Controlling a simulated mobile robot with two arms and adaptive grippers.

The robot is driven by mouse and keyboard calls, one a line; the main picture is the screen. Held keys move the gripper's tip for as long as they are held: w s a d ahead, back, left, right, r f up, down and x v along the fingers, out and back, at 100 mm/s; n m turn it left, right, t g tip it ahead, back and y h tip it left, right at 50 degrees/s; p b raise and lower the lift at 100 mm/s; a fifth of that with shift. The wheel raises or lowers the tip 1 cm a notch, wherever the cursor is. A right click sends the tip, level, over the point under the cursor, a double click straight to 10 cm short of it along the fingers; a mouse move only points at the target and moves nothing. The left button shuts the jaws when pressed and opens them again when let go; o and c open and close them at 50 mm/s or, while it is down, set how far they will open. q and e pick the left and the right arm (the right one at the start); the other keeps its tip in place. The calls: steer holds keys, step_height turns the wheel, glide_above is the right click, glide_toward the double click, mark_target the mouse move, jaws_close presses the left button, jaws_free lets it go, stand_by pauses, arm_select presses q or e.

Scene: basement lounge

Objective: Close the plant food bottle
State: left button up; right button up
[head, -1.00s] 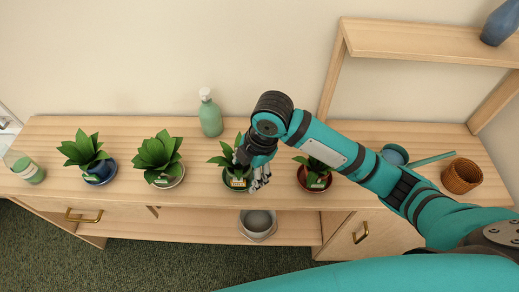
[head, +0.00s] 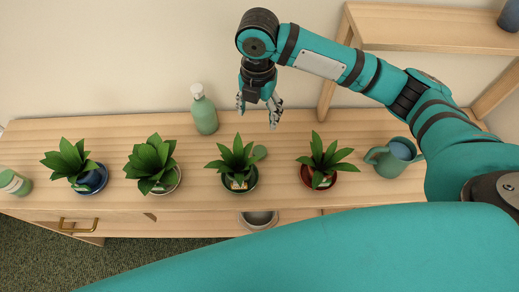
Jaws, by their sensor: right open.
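A green bottle with a white top (head: 204,110) stands upright at the back of the wooden sideboard. A smaller green container with a pale label (head: 14,182) is at the far left, partly cut by the frame edge. I cannot tell for sure which is the plant food bottle. A small green round piece, maybe a cap (head: 260,152), shows just behind the plant in the dark green pot. My right gripper (head: 258,112) is open and empty, pointing down right of the white-topped bottle and apart from it. My left gripper is not in view.
Several potted plants line the sideboard (head: 310,203), including ones in a blue pot (head: 93,181) and a red pot (head: 317,180). A green watering can (head: 388,165) stands at right. A grey bowl (head: 258,218) is on the lower shelf. A wall shelf (head: 430,38) is upper right.

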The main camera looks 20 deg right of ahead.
step_height(320, 180, down, 3)
steer(key=p, duration=0.1)
glide_toward(259, 153)
steer(key=shift+w+d+f, duration=0.1)
steer(key=shift+w+f, duration=0.25)
steer(key=shift+w, duration=0.25)
step_height(259, 153, down, 3)
steer(key=shift+w+r+p, duration=0.1)
steer(key=shift+r+p, duration=0.1)
steer(key=shift+p, duration=0.15)
steer(key=shift+f, duration=0.3)
steer(key=f, duration=0.2)
steer(key=s+f+p, duration=0.1)
steer(key=f, duration=0.1)
steer(key=shift+s, duration=0.2)
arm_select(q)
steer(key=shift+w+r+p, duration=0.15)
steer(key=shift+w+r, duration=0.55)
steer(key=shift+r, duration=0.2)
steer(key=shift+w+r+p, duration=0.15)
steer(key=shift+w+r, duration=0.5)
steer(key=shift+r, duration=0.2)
arm_select(e)
steer(key=shift+f, duration=0.7)
steer(key=c, duration=0.8)
